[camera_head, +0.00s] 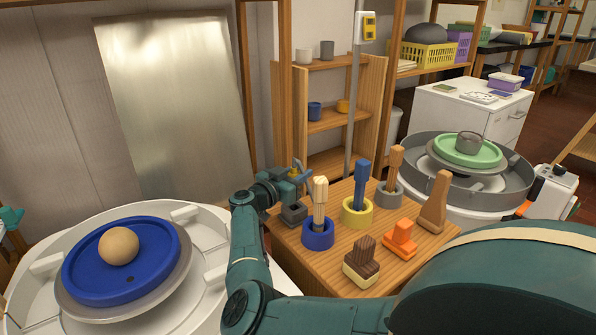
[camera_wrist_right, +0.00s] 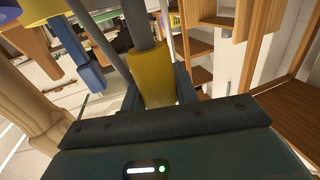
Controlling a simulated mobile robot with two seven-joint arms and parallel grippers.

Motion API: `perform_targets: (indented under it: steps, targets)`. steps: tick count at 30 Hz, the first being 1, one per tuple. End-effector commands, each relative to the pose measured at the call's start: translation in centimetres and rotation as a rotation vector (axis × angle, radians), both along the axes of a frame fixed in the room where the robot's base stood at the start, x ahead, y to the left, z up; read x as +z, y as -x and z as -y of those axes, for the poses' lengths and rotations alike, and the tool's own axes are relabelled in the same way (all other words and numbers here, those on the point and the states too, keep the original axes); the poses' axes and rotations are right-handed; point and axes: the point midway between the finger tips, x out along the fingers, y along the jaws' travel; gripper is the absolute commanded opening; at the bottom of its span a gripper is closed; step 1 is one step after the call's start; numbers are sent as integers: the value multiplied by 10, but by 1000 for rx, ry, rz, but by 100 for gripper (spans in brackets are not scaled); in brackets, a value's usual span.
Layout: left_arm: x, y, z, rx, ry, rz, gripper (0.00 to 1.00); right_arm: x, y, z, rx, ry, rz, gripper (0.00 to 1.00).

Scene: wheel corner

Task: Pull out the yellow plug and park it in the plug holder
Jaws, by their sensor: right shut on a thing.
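My right gripper (camera_head: 298,174) is shut on the yellow plug (camera_wrist_right: 152,76), which fills the gap between its fingers in the right wrist view. A thick grey part extends from the plug's upper end there. In the head view only a small yellow bit of the plug (camera_head: 293,174) shows between the fingers. A dark grey square block (camera_head: 293,213), which looks like the plug holder, stands at the wooden table's left corner. The gripper is above it, and the plug appears apart from it. My left gripper is not recognizable in view.
The wooden table (camera_head: 338,276) holds blue, yellow and grey rings with upright tools, plus several loose wooden and orange tools. Pottery wheels with a blue disc (camera_head: 95,283) and a green disc (camera_head: 450,150) flank it.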

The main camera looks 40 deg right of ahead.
Motion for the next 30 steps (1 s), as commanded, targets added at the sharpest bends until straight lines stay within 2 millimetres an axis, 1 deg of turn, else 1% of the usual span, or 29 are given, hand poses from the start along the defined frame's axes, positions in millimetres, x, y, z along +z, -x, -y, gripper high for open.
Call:
perform_targets:
  steps: [4,21,30]
  targets:
    - [3,-2,0,-4,8,13,91,-3,0,0,0,1,0,7]
    - [3,-1,1,-5,5,8,91,-3,0,0,0,1,-1,7]
    - [9,-1,1,-5,4,6,91,-2,0,0,0,1,-2,7]
